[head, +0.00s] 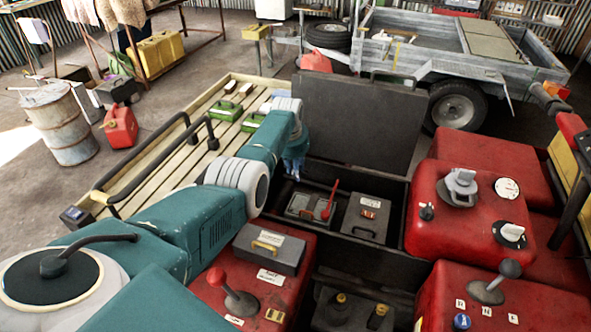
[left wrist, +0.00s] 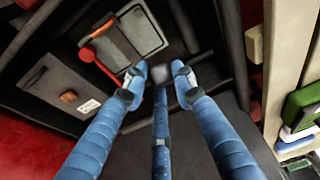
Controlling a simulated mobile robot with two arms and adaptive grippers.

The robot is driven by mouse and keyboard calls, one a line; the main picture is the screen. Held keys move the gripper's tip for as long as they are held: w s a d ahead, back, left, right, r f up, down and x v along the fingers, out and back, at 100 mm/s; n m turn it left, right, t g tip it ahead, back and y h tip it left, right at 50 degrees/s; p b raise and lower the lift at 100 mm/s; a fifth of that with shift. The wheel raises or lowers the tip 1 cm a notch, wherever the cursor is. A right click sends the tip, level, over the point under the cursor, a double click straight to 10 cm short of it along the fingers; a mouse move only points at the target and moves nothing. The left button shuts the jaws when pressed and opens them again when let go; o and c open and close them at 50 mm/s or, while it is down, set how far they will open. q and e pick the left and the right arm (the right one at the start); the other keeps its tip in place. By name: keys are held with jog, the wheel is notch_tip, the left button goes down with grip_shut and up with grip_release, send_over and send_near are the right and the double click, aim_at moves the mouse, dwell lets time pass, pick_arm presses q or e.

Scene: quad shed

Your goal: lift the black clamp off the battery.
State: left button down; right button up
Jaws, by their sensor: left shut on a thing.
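My left gripper (head: 293,169) reaches down into the open dark bay, at the left end of the battery (head: 301,205). The battery has a grey top and carries a red clamp (head: 331,201) with a long red handle. In the left wrist view the battery (left wrist: 137,30) lies beyond my gripper (left wrist: 160,82), with the red clamp (left wrist: 97,58) on its near side. The blue fingers are shut around a small dark, blurred thing (left wrist: 188,93), which I take for the black clamp. The fingers hide most of it. I cannot tell whether it touches the battery.
The raised black lid (head: 355,115) stands behind the bay. Red housings with levers (head: 468,190) border it on the right. A slatted rack (head: 190,145) lies to the left.

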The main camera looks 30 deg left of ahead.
pick_arm(q)
jog(key=c, duration=1.6)
grip_release()
jog(key=shift+w+a+r, duration=0.4)
jog(key=shift+w+r, duration=0.35)
jog(key=shift+r, duration=0.05)
jog(key=shift+o, duration=0.7)
jog(key=shift+w+f, duration=0.4)
jog(key=shift+s+f, duration=0.1)
jog(key=shift+s, duration=0.1)
jog(key=v, duration=1.2)
jog(key=shift+d, duration=0.35)
jog(key=shift+s, duration=0.1)
